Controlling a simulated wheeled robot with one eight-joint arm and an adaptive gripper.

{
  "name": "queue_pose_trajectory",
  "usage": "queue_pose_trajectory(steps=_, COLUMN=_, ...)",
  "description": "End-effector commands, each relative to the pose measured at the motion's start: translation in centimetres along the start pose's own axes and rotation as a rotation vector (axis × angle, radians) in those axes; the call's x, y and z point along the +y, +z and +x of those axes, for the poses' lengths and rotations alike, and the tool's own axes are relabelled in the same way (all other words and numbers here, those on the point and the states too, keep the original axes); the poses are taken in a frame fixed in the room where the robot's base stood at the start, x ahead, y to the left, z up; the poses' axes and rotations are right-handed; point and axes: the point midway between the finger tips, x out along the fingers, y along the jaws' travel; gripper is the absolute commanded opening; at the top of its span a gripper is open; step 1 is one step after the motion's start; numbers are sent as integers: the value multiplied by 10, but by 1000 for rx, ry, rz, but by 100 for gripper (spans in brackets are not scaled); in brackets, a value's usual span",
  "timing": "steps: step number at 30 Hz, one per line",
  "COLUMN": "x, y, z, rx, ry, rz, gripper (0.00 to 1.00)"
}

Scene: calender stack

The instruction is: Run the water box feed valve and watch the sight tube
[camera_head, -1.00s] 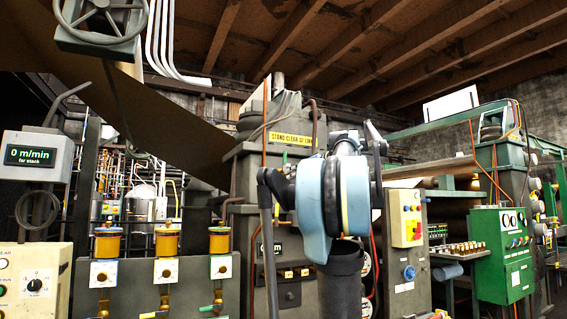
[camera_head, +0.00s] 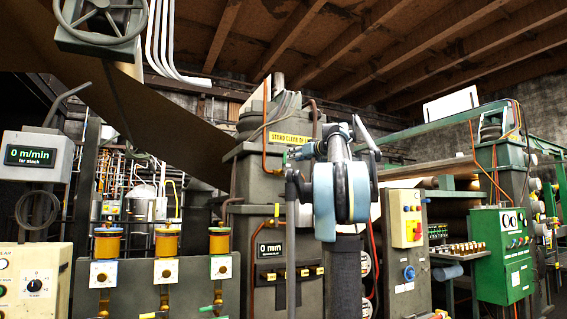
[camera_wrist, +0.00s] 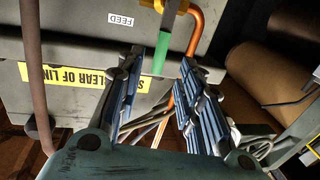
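No contact is clear. An orange pipe (camera_wrist: 194,38) runs close behind the right finger. I cannot make out a sight tube.
A yellow warning sign (camera_head: 290,134) is on the stack, partly covered by my arm. A 0 mm display (camera_head: 270,250) is below it. Amber cups (camera_head: 167,243) stand at left. A switch box (camera_head: 404,218) and green cabinet (camera_head: 503,255) are at right.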

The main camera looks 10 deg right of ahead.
Motion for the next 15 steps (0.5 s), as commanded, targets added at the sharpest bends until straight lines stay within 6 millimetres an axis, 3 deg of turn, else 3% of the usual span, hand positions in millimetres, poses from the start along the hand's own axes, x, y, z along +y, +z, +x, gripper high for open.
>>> queue_pose_trajectory(steps=9, x=-1, y=0, z=55, rx=0, ry=-2, rz=0, gripper=34)
queue_pose_trajectory(steps=15, x=-1, y=0, z=75, rx=0, ry=-1, rz=0, gripper=34)
